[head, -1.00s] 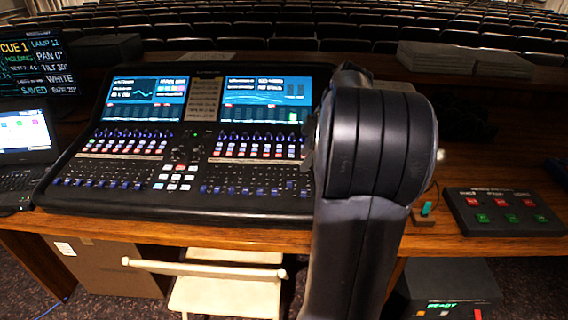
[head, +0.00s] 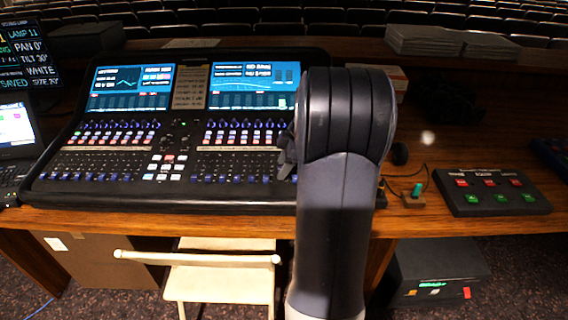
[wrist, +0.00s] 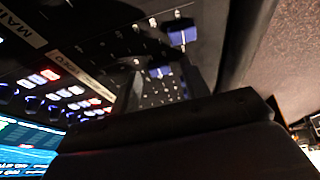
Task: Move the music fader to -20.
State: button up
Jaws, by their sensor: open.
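The mixing desk (head: 110,200) stands on the wooden table, with two lit screens and a front row of faders with blue caps (head: 222,178). I cannot read which fader is the music one in the head view. My gripper (head: 286,152) shows only in part, dark, at the left edge of my arm over the desk's right end; my arm hides the rest. In the wrist view, blue fader caps (wrist: 183,37) and white strip labels show close up at a tilt. A dark part of my gripper (wrist: 170,122) fills the lower middle. It is open, and I see nothing held.
A button box (head: 492,192) with red and green buttons lies right of the desk. A small block with a green top (head: 416,190) is near it. A laptop (head: 16,135) is at left. A pale chair (head: 215,262) stands before the table.

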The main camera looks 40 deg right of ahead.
grip_shut()
dwell(0.4)
